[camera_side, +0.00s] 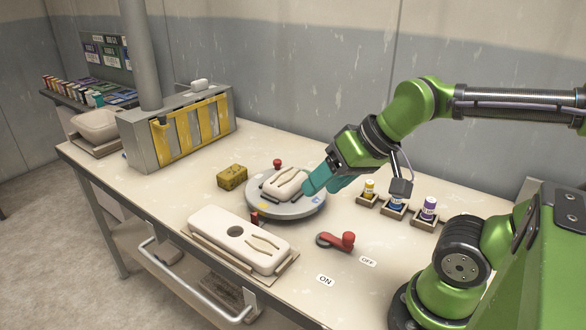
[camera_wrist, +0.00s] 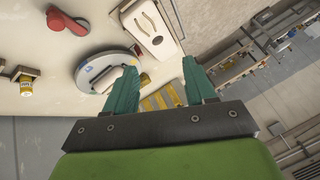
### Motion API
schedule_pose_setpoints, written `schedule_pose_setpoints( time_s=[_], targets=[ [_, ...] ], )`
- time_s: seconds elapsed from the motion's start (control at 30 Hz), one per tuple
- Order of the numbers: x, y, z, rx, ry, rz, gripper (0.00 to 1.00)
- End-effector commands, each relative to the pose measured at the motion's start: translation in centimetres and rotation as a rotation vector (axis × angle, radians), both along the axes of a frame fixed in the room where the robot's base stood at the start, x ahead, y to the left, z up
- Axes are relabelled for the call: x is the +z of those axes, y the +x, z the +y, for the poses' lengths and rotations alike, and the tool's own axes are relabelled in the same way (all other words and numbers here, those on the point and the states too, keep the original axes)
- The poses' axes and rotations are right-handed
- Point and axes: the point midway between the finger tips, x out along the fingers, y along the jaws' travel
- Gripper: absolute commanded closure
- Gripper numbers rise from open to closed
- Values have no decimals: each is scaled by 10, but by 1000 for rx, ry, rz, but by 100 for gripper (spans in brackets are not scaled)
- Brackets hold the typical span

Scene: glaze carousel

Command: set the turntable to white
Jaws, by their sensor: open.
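The turntable (camera_side: 262,205) is a round grey disc on the bench with a pale moulded piece (camera_side: 287,183) on top. A blue patch and other small marks show on its rim; I cannot make out a white mark. A red knob (camera_side: 277,163) stands at its far edge and a dark red peg (camera_side: 255,218) at its near edge. The turntable also shows in the wrist view (camera_wrist: 88,70), partly hidden by a finger. My gripper (camera_side: 319,188) has teal fingers, over the turntable's right side; contact is unclear. In the wrist view its fingers (camera_wrist: 159,64) are apart with nothing between them.
Yellow, blue and purple jars (camera_side: 429,208) stand in holders at the right. A yellow sponge (camera_side: 232,177) is left of the turntable. A long pale mould (camera_side: 225,232) lies in front, and a yellow-slatted rack (camera_side: 190,125) stands behind left.

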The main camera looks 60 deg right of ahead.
Motion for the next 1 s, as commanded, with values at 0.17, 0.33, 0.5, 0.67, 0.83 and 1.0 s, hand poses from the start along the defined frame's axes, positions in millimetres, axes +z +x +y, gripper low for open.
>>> schedule_pose_setpoints(
  time_s=[0.17, 0.33, 0.5, 0.67, 0.83, 1.0],
  targets=[
    [-12, 7, -9, -36, 2, 59, 46],
    [-13, 53, -40, -116, -1, 149, 46],
    [-14, 117, -93, -161, -42, 215, 46],
    [-28, 176, -155, -170, -102, 264, 46],
    [-46, 226, -220, -144, -186, 293, 46],
    [-38, 255, -249, -83, -270, 268, 46]
  ],
)
